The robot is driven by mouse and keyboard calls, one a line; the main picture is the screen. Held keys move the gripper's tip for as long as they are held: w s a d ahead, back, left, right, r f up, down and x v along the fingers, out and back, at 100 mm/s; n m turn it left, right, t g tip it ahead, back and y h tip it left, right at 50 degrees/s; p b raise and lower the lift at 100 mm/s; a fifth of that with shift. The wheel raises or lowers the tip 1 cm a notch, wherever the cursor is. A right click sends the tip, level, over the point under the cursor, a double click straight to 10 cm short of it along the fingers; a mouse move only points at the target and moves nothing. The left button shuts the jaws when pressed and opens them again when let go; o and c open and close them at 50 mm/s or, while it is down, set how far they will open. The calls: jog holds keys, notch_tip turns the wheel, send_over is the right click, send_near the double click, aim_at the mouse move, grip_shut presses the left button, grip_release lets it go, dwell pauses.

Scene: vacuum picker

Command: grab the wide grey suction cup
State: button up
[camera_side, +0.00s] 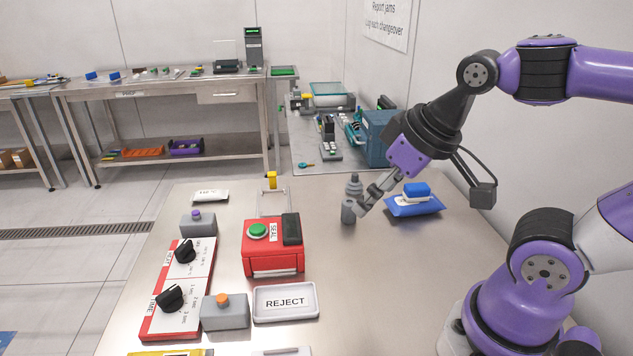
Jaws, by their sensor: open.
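Two small grey pieces stand close together on the steel table, left of my gripper. The nearer one is a plain short grey cylinder (348,212). The one behind is a stepped grey piece (354,184), narrower at its top. I cannot tell for certain which is the wide grey suction cup. My gripper (362,206) is open and tilted down to the left, its fingertips right beside the nearer cylinder. Whether they touch it or reach around it is too small to tell.
A red box with a green button (272,247), a REJECT tray (286,303) and a knob panel (180,290) stand to the left.

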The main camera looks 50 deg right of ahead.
jog(key=w+d+m, duration=0.2)
jog(key=w+d, duration=0.3)
jog(key=w, duration=0.2)
jog(key=m+g+h, duration=0.2)
jog(key=m, duration=0.1)
send_near(356, 175)
jog(key=x, duration=0.4)
jog(key=shift+a+f, duration=0.1)
jog(key=shift+f, duration=0.3)
jog(key=shift+t, duration=0.3)
jog(key=x, duration=0.6)
jog(key=shift+d, duration=0.2)
jog(key=shift+c, duration=0.4)
jog(key=c, duration=0.9)
jog(key=shift+o, duration=0.2)
